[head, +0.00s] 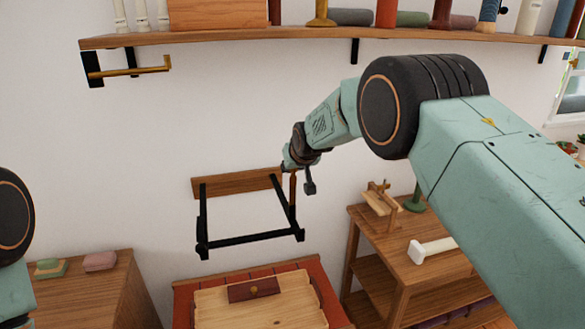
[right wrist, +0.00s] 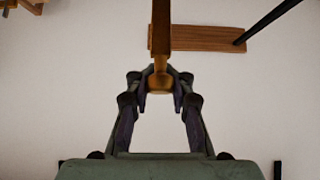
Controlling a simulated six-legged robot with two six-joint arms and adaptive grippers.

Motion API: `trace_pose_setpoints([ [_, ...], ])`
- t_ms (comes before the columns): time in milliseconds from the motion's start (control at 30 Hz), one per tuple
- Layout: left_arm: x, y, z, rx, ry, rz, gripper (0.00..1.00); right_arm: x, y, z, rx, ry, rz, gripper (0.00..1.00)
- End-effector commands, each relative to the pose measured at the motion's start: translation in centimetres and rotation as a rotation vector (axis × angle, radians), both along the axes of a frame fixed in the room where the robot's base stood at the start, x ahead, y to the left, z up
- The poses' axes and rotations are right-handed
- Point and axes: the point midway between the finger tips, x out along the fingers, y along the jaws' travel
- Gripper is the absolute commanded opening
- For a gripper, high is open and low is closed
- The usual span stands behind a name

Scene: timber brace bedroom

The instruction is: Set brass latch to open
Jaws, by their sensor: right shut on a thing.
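A brass bar with an upturned end (head: 135,71), which looks like the brass latch, sits on a black bracket under the left end of the wall shelf. It lies nearly level. My right gripper (head: 291,166) is well below and right of it, by the black wall frame. In the right wrist view my right gripper (right wrist: 160,92) is shut on the brass-coloured end of a brown bar (right wrist: 161,30). The bar also shows upright below the gripper in the head view (head: 292,188). My left gripper is out of view; only part of my left arm shows.
The black wall frame (head: 250,239) juts out from a wooden wall board (head: 235,183). Below stands a red cabinet (head: 332,300) with a pale wooden top. Wooden furniture stands left (head: 105,290) and right (head: 352,250). The long shelf (head: 300,37) crosses above. Bare wall lies between.

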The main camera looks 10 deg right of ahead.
Motion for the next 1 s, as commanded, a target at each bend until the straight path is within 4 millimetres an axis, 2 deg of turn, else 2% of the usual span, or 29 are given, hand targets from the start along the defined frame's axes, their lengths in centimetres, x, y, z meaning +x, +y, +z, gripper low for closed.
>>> trace_pose_setpoints([
  [33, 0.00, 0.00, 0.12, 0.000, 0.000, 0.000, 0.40, 0.55, -0.08, 1.11, 0.001, -0.017, -0.001, 0.00],
  [1000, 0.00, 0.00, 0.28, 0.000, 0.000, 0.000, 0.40, 0.96, -0.07, 1.11, 0.000, 0.012, -0.001, 0.00],
])
